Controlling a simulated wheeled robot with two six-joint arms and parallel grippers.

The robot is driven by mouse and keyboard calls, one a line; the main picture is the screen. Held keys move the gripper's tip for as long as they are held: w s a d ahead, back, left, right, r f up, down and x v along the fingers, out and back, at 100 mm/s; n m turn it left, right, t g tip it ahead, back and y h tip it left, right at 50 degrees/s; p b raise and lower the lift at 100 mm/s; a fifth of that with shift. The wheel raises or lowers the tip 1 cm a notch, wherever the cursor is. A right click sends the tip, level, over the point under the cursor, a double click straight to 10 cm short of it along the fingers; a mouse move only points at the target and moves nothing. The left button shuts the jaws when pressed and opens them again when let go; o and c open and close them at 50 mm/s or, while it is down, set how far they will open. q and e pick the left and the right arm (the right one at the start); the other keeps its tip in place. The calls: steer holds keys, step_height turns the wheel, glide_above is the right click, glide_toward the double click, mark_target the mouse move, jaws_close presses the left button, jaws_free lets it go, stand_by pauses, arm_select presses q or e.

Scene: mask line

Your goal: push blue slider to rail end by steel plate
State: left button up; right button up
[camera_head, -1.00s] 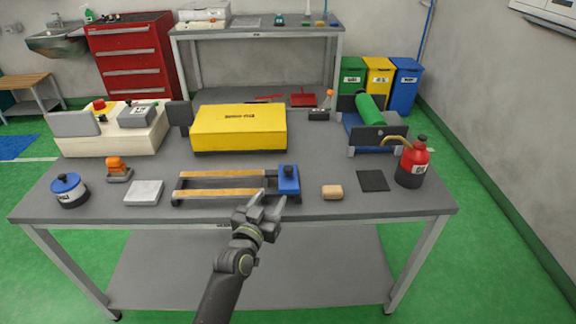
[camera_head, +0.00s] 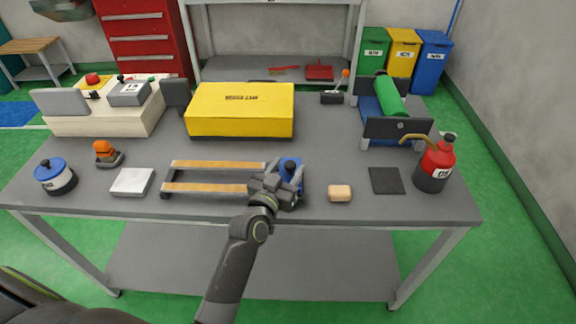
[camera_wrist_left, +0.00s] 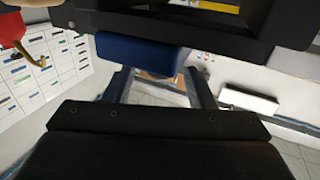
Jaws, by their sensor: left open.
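The blue slider (camera_head: 291,168) sits at the right end of the two wooden-topped rails (camera_head: 205,188). The grey steel plate (camera_head: 132,182) lies flat on the table just left of the rails' left end. My left gripper (camera_head: 276,186) is open at the slider's front left side and hides part of it. I cannot tell whether it touches the slider. In the left wrist view, the slider's blue body (camera_wrist_left: 140,54) shows close beyond the open fingers (camera_wrist_left: 160,92). My right gripper is not in view.
A tan block (camera_head: 340,193) and a dark pad (camera_head: 386,180) lie right of the rails. A red oil can (camera_head: 436,165) stands farther right. A yellow box (camera_head: 240,112) stands behind the rails. The blue-lidded pot (camera_head: 55,177) and orange-knobbed item (camera_head: 107,154) are at left.

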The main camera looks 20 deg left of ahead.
arm_select(q)
steer(key=shift+c, duration=0.4)
steer(key=c, duration=1)
jaws_close()
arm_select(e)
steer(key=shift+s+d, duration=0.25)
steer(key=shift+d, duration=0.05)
arm_select(q)
steer(key=shift+a, duration=0.1)
